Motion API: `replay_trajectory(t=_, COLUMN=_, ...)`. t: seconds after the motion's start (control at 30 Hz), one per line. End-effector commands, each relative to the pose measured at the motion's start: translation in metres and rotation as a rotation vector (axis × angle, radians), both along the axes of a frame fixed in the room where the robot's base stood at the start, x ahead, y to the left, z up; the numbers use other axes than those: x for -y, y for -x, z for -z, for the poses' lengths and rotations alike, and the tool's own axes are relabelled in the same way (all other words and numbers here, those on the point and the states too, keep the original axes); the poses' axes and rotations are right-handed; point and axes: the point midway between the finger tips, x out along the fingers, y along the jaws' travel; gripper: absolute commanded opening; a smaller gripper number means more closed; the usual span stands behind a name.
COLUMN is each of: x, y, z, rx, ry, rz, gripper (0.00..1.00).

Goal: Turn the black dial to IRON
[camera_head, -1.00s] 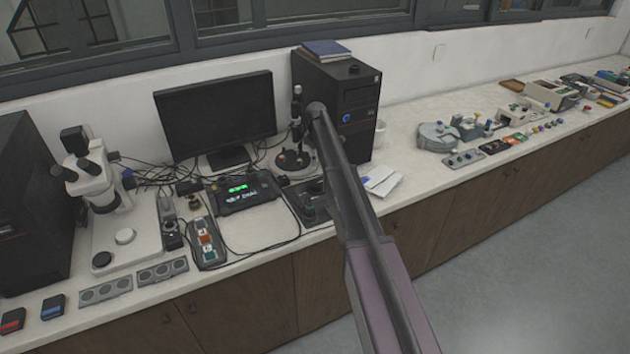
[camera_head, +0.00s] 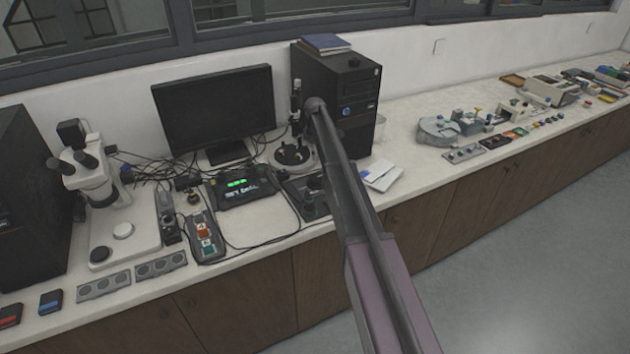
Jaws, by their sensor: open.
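A dark control panel (camera_head: 292,194) lies on the bench, partly hidden behind my arm. A dark knob-like shape (camera_head: 310,208) stands on it. I cannot tell for sure whether it is the black dial, and no IRON marking is legible. Left of it sits a black unit (camera_head: 240,196) with a green lit display and white lettering too small to read. My arm (camera_head: 352,190) reaches from the lower right up to a rounded joint in front of the computer tower. My gripper is not visible; the arm's far end is hidden behind its nearer links.
A monitor (camera_head: 214,108), a computer tower (camera_head: 335,90) and a round-based stand (camera_head: 291,157) are behind. A button box (camera_head: 207,240) and microscope (camera_head: 98,185) stand left, with cables between. Papers (camera_head: 380,174) lie right; bare bench (camera_head: 405,140) lies beyond them.

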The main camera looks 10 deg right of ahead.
Motion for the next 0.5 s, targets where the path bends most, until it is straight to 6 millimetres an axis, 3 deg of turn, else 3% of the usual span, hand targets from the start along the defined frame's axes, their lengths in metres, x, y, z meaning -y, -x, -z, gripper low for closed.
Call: replay_trajectory(t=0.5, x=-0.001, y=0.000, z=0.044, rx=0.000, ry=0.000, rz=-0.001, gripper=1.00)
